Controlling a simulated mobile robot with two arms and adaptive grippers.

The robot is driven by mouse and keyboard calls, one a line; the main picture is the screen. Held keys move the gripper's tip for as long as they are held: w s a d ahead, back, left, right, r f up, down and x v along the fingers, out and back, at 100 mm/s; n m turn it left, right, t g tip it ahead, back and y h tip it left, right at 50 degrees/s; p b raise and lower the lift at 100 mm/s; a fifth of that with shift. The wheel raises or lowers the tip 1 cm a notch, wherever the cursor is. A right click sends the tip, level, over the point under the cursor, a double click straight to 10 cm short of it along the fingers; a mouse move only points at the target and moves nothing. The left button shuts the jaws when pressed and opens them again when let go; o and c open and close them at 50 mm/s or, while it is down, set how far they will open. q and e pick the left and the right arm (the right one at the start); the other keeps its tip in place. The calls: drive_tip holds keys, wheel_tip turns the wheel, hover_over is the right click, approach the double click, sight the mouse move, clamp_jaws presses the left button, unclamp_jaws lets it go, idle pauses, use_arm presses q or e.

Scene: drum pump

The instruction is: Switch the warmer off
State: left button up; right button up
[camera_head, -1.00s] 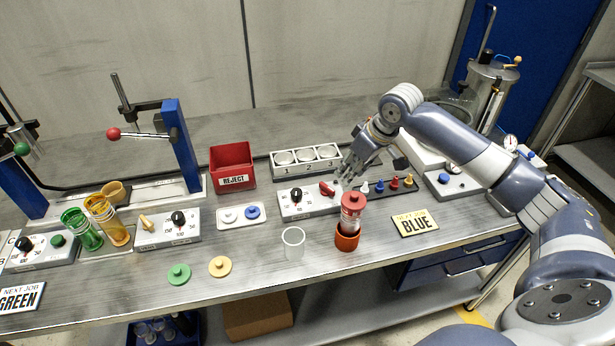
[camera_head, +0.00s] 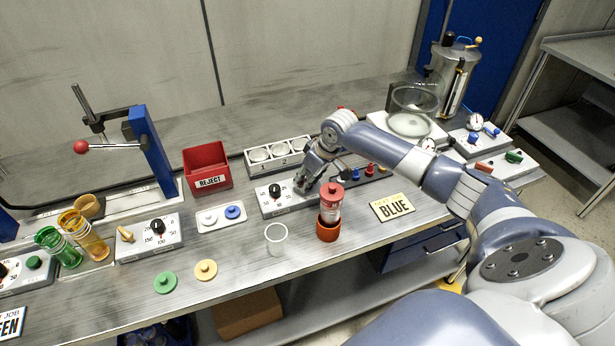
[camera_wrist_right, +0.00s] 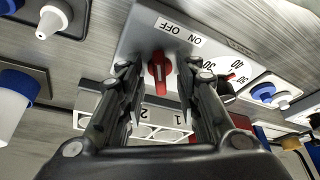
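The warmer's control box is a light grey panel (camera_head: 288,204) with a black dial (camera_head: 274,189), standing mid-bench in the head view. Its red switch knob (camera_wrist_right: 160,72) shows in the right wrist view below a label reading ON and OFF, upside down there. My right gripper (camera_wrist_right: 160,84) is open, with one finger on each side of the red knob and gaps visible between. In the head view my right gripper (camera_head: 312,172) is over the box's right end and hides the knob. I cannot tell clearly which word the knob points to. My left gripper is not in view.
A red-topped clear container in an orange-red cup (camera_head: 328,230) stands just in front of the box. A clear cup (camera_head: 276,240) is to its left. A numbered rack (camera_head: 278,154) is behind. Small coloured pieces (camera_head: 369,170) stand right of my gripper.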

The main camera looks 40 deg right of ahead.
drive_tip(key=shift+c, duration=0.2)
clamp_jaws()
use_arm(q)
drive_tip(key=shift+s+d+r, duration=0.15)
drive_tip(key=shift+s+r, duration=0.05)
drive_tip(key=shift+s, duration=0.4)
use_arm(e)
drive_tip(key=shift+w+d+n, duration=0.1)
drive_tip(key=shift+d+n, duration=0.05)
drive_tip(key=shift+n, duration=0.35)
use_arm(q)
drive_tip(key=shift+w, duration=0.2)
use_arm(e)
drive_tip(key=shift+o, duration=0.2)
unclamp_jaws()
drive_tip(key=shift+y, duration=0.3)
